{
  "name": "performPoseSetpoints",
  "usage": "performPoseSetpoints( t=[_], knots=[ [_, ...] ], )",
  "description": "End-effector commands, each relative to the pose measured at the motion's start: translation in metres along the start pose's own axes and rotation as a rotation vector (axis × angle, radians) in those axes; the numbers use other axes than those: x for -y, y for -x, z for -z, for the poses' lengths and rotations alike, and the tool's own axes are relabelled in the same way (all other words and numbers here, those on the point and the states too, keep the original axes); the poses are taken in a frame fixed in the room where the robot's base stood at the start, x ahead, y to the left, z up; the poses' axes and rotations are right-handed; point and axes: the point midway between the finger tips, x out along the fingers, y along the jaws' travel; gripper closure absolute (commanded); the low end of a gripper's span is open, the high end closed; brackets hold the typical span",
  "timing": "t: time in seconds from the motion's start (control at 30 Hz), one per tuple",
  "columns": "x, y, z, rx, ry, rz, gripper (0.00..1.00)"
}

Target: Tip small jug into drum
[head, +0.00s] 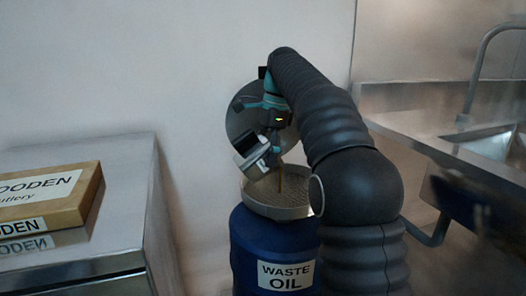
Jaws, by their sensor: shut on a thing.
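The blue drum (250,250), labelled WASTE OIL, stands upright at the lower middle of the head view. A round grey strainer pan (262,211) sits on its top. My gripper (268,140) is above the pan, shut on the small jug (248,160). The jug looks pale and metallic and is tilted over the pan. A thin brown stream (281,180) hangs between the jug and the pan. The gripper's fingers and the jug's inside are small and partly hidden, so the liquid left in it cannot be seen.
A round grey lid (242,100) stands raised behind the gripper. A steel cabinet (110,225) at the left carries a wooden cutlery box (60,195). A steel sink counter (440,130) with a tap (480,70) is at the right. The wall behind is bare.

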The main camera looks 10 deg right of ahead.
Motion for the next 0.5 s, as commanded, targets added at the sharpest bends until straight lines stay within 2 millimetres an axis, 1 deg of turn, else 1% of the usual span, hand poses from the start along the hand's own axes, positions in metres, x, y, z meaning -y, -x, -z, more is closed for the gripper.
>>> performPoseSetpoints(
  t=[0.33, 0.5],
  knots=[
    [0.000, -0.012, 0.011, 0.193, -0.003, -0.002, 0.63],
    [0.000, -0.007, 0.016, 0.321, -0.003, -0.001, 0.63]
  ],
)
